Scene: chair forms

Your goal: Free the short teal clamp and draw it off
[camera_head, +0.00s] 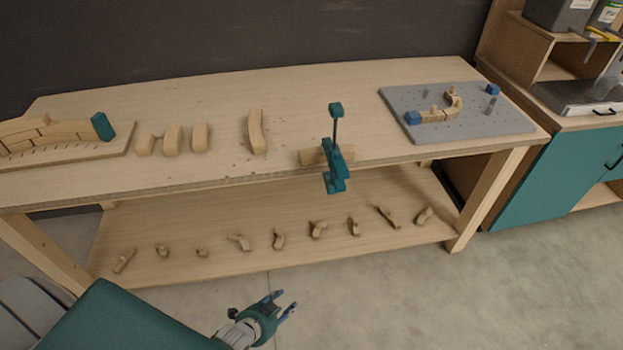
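The short teal clamp (336,170) stands at the front edge of the wooden workbench, its dark bar upright and a teal block at its top. It sits at a pale wooden piece (312,156) lying on the bench top by the edge. Whether the clamp's jaws press on that piece I cannot tell. My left gripper (289,303) is open and empty, low in front of the bench, below and left of the clamp and apart from it. My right gripper is not in view.
The bench top (220,100) holds several curved wooden pieces, a wooden form with a teal block (102,126) at left, and a grey pegboard (400,98) at right. The lower shelf (180,270) carries several small wooden pieces. The floor in front is clear at right.

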